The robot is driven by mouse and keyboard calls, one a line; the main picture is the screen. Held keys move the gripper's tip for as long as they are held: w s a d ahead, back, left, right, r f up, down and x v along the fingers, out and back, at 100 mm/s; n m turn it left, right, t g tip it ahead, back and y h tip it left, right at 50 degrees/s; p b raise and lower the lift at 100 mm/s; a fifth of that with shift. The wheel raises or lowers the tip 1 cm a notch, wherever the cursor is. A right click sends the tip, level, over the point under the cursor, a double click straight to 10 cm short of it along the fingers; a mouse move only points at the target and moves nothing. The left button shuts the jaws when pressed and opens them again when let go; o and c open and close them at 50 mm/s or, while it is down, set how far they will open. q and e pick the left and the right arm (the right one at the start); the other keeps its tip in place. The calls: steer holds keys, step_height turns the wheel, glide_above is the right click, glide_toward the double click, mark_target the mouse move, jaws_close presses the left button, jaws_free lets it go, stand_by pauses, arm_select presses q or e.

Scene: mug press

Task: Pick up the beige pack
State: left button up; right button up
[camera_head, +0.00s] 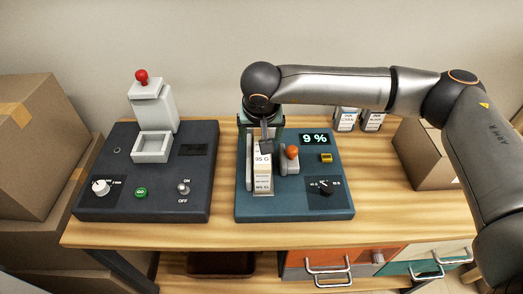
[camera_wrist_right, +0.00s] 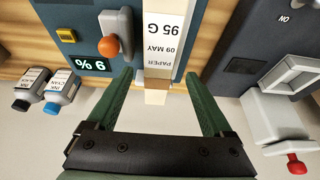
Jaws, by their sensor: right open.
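The beige pack (camera_head: 262,172) with a white printed label sits in the teal machine (camera_head: 300,208), between pale upright parts. In the right wrist view the label of the pack (camera_wrist_right: 162,45) reads 95 G, 09 MAY and PAPER, upside down. My right gripper (camera_head: 265,135) is over the back end of the pack, which it partly hides in the head view. In the right wrist view the green fingers of my right gripper (camera_wrist_right: 159,76) are spread wide, one on each side of the pack's line, with no visible contact. My left gripper is not in view.
An orange-knobbed lever (camera_head: 292,153) stands close right of the pack, by a 9 % display (camera_head: 315,139). A dark machine (camera_head: 150,205) with a red-knobbed press (camera_head: 142,76) is at left. Two ink bottles (camera_head: 346,121) stand behind. Cardboard boxes (camera_head: 425,155) flank the table.

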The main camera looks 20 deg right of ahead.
steer(key=p+x, duration=0.1)
steer(key=x, duration=0.4)
steer(key=shift+d, duration=0.1)
jaws_close()
stand_by(0.5)
